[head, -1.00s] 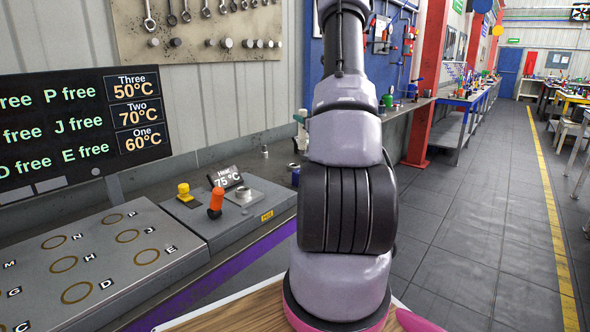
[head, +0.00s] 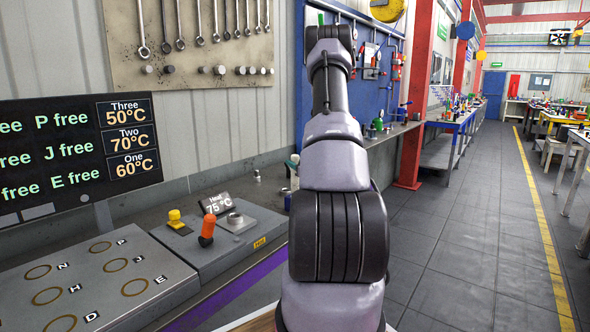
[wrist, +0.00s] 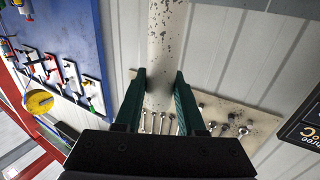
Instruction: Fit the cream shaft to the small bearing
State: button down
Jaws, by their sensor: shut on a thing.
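The cream shaft (wrist: 166,40), speckled with dark spots, stands between the green fingers of my gripper (wrist: 160,88) in the wrist view. The fingers are shut on it, and it runs up out of the top of that view. My gripper and the shaft cannot be made out in the head view, where my arm reaches up and away. A small metal ring (head: 234,217) sits on the grey heater unit (head: 222,243); I cannot tell whether it is the small bearing.
A grey plate (head: 90,290) has lettered rings. Wrenches hang on a wall board (head: 190,55). The aisle floor (head: 480,220) at right is clear.

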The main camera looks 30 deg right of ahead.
jog(key=shift+f, duration=0.8)
jog(key=shift+f, duration=0.2)
jog(key=c, duration=0.5)
grip_release()
